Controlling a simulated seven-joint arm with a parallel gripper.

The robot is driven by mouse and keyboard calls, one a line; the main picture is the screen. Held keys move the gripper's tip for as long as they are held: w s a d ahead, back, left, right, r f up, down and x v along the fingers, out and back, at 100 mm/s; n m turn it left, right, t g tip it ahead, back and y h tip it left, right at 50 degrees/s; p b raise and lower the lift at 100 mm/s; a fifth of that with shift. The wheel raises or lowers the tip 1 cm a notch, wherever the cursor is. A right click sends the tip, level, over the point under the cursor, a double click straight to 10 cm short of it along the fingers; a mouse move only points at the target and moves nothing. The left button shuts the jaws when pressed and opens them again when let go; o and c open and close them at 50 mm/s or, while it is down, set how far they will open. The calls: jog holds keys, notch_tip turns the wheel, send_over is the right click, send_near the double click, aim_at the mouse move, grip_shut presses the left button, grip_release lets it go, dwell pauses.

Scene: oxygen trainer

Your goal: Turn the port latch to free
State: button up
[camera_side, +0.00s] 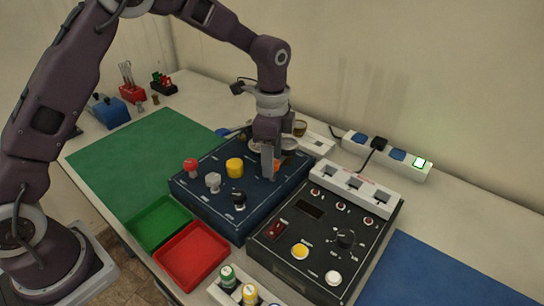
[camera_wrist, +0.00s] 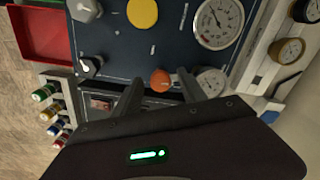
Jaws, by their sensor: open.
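The blue panel (camera_side: 208,197) carries several knobs, and no readable label tells me which one is the port latch. In the wrist view an orange round knob (camera_wrist: 161,80) lies at the panel's edge, between the fingers of my gripper (camera_wrist: 160,76). The fingers are open, one on each side of it; I cannot tell whether they touch it. A black knob (camera_side: 238,198), a grey knob (camera_side: 212,182), a yellow knob (camera_side: 234,166) and a red knob (camera_side: 190,165) stand nearby.
A large gauge (camera_wrist: 217,22) and a smaller gauge (camera_wrist: 211,80) sit close to the right finger. The black panel (camera_side: 287,254) adjoins the blue one. Red (camera_side: 193,255) and green (camera_side: 159,223) trays lie in front. The green mat (camera_side: 130,155) is mostly clear.

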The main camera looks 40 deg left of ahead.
jog(key=shift+c, duration=0.4)
grip_shut()
jog(key=n, duration=0.7)
jog(key=shift+n, duration=0.4)
jog(key=n, duration=0.3)
jog(key=shift+d, duration=0.1)
jog(key=shift+n, duration=2)
jog(key=shift+r, duration=0.1)
